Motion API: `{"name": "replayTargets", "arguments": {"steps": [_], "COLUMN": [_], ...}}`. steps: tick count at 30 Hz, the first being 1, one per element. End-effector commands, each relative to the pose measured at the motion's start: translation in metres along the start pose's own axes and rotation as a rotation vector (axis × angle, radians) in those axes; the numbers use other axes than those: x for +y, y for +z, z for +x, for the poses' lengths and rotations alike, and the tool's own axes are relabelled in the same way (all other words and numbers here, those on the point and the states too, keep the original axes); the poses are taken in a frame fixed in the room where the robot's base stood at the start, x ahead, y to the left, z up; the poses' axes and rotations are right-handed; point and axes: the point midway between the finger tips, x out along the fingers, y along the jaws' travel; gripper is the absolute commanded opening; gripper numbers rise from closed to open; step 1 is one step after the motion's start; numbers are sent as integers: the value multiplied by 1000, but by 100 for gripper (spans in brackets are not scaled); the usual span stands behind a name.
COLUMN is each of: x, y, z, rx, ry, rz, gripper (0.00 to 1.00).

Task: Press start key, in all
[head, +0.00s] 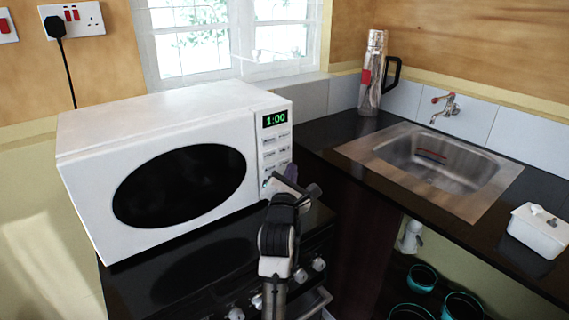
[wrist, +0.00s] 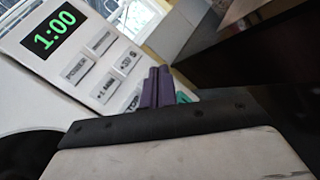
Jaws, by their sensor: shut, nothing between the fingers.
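The white microwave (head: 90,150) stands on a black hob, with its control panel on the right. Its green display (head: 275,119) reads 1:00; it also shows in the wrist view (wrist: 54,33). Several grey keys (head: 275,142) sit below the display. In the wrist view a key ending in "TOP" (wrist: 133,105) is partly hidden by my gripper. A teal key (wrist: 183,97) shows just right of my fingers, mostly covered; its label is hidden. My gripper (head: 290,173) is shut and empty, its purple fingertips (wrist: 156,87) at the lower panel. I cannot tell whether they touch a key.
A steel sink (head: 430,160) with a tap (head: 446,105) is set in the dark counter at right. A metal flask (head: 373,75) stands at the back corner. A white box (head: 540,230) is at the counter's right edge. Hob knobs (head: 318,264) lie below my gripper.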

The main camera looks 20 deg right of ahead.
Motion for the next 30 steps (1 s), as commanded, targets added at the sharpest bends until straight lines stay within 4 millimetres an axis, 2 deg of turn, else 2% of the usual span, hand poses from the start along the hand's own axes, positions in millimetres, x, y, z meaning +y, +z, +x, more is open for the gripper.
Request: {"name": "replayTargets", "arguments": {"steps": [30], "x": [7], "y": [-6], "z": [9], "rx": [0], "ry": [0], "rz": [0], "gripper": [0]}}
